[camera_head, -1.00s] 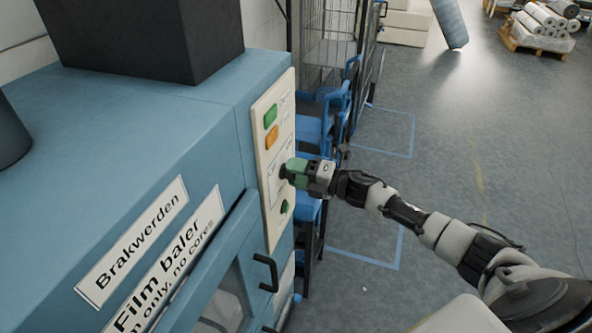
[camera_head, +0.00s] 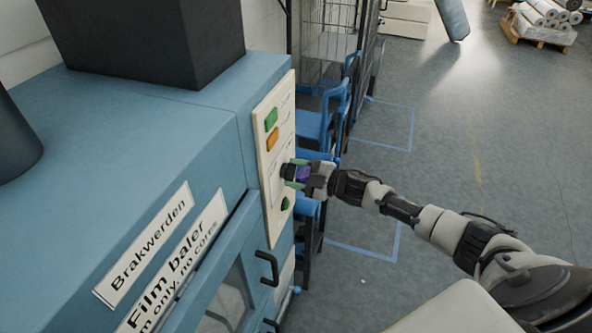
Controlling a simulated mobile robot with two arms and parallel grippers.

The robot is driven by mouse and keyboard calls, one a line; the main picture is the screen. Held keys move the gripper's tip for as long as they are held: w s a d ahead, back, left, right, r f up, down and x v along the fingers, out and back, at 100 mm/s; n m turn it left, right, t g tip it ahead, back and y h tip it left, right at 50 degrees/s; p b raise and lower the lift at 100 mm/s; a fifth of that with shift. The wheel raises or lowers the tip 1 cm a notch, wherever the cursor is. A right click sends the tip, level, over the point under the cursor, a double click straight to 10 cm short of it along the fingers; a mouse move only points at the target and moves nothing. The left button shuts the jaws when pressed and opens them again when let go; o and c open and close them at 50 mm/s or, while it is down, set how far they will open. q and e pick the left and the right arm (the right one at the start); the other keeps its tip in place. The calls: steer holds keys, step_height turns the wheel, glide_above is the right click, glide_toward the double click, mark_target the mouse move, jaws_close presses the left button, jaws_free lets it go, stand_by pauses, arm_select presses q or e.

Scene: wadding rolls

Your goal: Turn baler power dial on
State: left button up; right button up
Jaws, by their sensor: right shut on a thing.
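The blue film baler (camera_head: 130,150) fills the left of the head view. Its cream control panel (camera_head: 271,215) faces right and carries a green button (camera_head: 271,119), an orange button (camera_head: 272,139) and a lower green button (camera_head: 286,204). The black power dial (camera_head: 287,170) sits between the orange and lower green buttons. My right gripper (camera_head: 292,173) is at the panel, shut on the dial with its green fingertips around it. The fingers hide part of the dial, and its pointer setting cannot be read. My left gripper is not in view.
A black door handle (camera_head: 267,268) sticks out below the panel. Blue chairs or frames (camera_head: 322,125) and a wire cage (camera_head: 331,40) stand just behind the panel. Wrapped rolls lie on a pallet (camera_head: 538,36) at the far right. The grey floor (camera_head: 480,120) between is open.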

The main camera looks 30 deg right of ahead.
steer(key=shift+m, duration=0.6)
steer(key=o, duration=0.9)
steer(key=shift+o, duration=0.2)
steer(key=b+v, duration=0.3)
steer(key=v, duration=0.7)
steer(key=shift+s+d, duration=0.25)
steer(key=shift+s, duration=0.1)
